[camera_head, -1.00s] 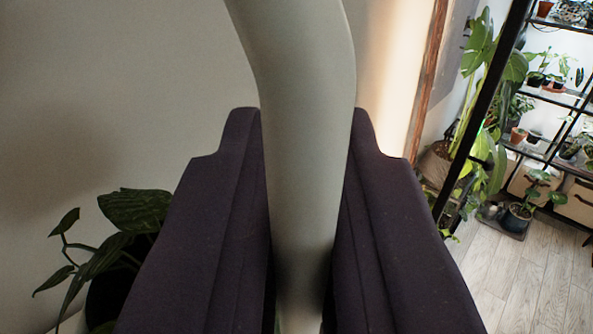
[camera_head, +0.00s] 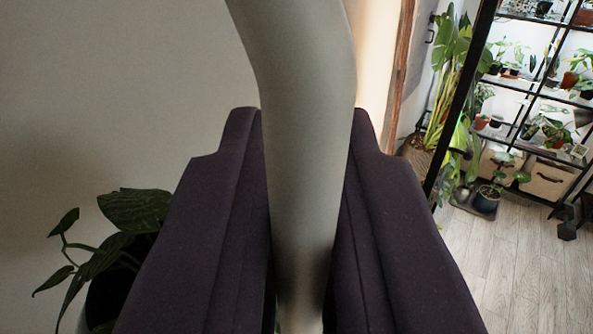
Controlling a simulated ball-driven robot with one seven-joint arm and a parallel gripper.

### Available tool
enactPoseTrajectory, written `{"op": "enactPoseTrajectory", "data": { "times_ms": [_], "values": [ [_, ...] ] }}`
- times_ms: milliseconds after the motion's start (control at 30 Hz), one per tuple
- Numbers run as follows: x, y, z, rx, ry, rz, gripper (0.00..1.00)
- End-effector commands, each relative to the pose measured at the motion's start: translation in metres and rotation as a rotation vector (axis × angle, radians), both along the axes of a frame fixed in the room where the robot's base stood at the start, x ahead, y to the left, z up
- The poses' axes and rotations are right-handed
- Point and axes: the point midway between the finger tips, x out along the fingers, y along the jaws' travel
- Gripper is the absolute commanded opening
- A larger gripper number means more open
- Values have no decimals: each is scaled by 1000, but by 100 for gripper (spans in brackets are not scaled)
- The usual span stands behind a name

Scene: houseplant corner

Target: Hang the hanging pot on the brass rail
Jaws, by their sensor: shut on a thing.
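My gripper (camera_head: 308,130) fills the lower middle, its two dark purple fingers shut on a thick pale grey-green curved piece (camera_head: 308,150). This looks like the hanger of the hanging pot and runs up out of the top of the picture. At the lower left, a dark pot (camera_head: 108,298) with green leaves (camera_head: 135,208) shows beside the left finger. It keeps its place in the picture, so it appears to hang from the held piece. Most of the pot is hidden behind the finger or cut off. The brass rail is not in view.
A plain wall (camera_head: 120,90) fills the left. A brown wooden edge (camera_head: 400,75) stands right of the hanger. Farther right are a black shelf rack (camera_head: 468,95) with several potted plants, pale bins (camera_head: 545,182) and open wooden floor (camera_head: 500,260).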

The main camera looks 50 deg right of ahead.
Motion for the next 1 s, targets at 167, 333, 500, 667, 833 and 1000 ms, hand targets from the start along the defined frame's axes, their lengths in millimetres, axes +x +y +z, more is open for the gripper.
{"op": "enactPoseTrajectory", "data": {
  "times_ms": [167,333,500,667,833,1000],
  "values": [
    [17,1,2,1,-2,0,0],
    [33,1,2,3,-2,-1,0],
    [34,2,-17,0,-2,1,0],
    [34,1,-29,0,-3,-1,0],
    [34,1,-36,0,-1,0,0],
    [34,1,-39,0,-1,0,0]
  ]
}}
